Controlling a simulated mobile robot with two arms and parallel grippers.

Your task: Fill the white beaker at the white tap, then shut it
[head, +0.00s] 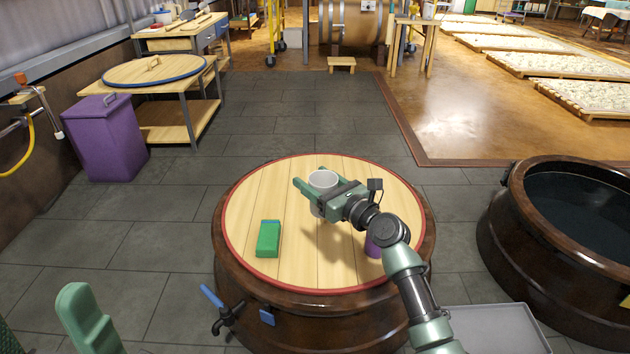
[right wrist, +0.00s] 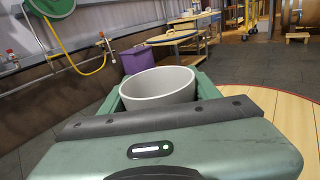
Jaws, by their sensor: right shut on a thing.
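The white beaker (head: 323,180) is upright between the fingers of my right gripper (head: 316,192), which is shut on it, over the barrel's round wooden lid. The right wrist view shows the beaker's pale rim and wall (right wrist: 160,86); its bottom is hidden there. A wall tap (head: 42,105) with an orange-red knob and a pale spout is at the far left, well apart from the beaker. Two wall fittings also show in the right wrist view, one of them a tap (right wrist: 104,42). I cannot tell which is the white tap. A green part of my left arm shows at bottom left; its jaws are unclear.
A green block (head: 268,239) and a partly hidden purple thing (head: 372,246) stand on the lid (head: 245,205). A blue-handled tap (head: 222,318) juts from the barrel. A purple bin (head: 107,140) and a table (head: 180,110) stand left. A dark-filled vat (head: 500,230) stands right. Grey floor lies between.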

